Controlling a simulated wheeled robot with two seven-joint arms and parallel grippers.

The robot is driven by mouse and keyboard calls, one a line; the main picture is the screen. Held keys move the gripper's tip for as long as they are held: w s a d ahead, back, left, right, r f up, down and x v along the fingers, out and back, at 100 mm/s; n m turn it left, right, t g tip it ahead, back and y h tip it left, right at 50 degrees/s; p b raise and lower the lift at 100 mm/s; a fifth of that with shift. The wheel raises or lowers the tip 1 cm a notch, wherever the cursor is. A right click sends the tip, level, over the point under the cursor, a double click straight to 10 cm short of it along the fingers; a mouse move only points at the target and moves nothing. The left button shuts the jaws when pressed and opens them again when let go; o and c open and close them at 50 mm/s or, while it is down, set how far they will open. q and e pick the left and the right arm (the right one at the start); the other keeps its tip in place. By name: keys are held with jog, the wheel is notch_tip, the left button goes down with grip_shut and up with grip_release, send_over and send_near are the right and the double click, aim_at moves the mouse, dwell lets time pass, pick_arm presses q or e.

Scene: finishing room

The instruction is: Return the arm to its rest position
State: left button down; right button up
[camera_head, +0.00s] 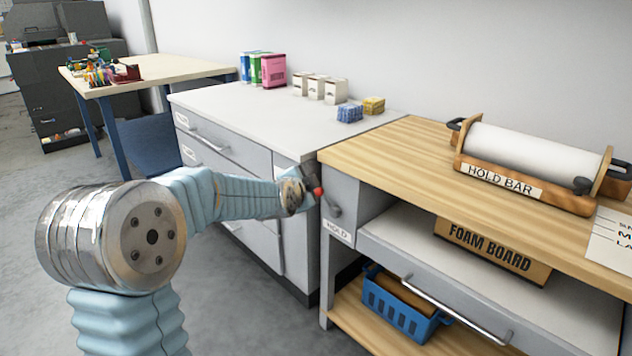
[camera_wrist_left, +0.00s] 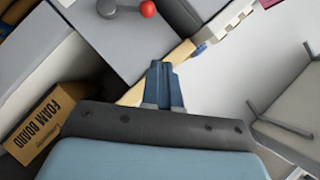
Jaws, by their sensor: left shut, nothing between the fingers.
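My left arm comes in from the lower left in the head view, its pale blue sleeved forearm reaching right. Its wrist end (camera_head: 292,194) is beside the grey bench leg; the fingers are hardly visible there. In the wrist view my left gripper (camera_wrist_left: 163,70) is shut and empty, its blue-grey fingers together. A lever with a red knob (camera_head: 318,191) sits on the bench front, just right of the wrist end. In the wrist view the red knob (camera_wrist_left: 148,9) lies beyond the fingertips, apart from them. My right gripper is not in view.
A HOLD label (camera_head: 340,232) is below the lever. The wood-topped bench (camera_head: 385,150) carries a paper roll in a holder (camera_head: 530,155). A foam board box (camera_head: 492,250) is on its shelf, a blue crate (camera_head: 395,305) below. White drawers (camera_head: 225,150) stand behind the arm.

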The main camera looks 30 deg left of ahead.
pick_arm(q)
jog(key=shift+v, duration=0.75)
jog(key=s+d+f+n+g+h, duration=0.15)
jog(key=s+d+f, duration=0.25)
jog(key=f, duration=0.7)
jog(key=s+d+f+n+g, duration=0.2)
jog(key=s+d+f+g, duration=0.15)
jog(key=f, duration=0.65)
jog(key=s+d+f+n+g+h, duration=0.1)
jog(key=s+d+f+n+g, duration=0.3)
jog(key=f, duration=0.7)
jog(key=s+d+f+n+g+h, duration=0.1)
jog(key=s+d+f+n+g, duration=0.1)
jog(key=s+d+f, duration=0.4)
jog(key=s+d+f+n+g+h, duration=0.2)
jog(key=s+d+f, duration=0.4)
jog(key=s, duration=0.8)
jog(key=shift+f, duration=0.3)
jog(key=shift+d, duration=0.1)
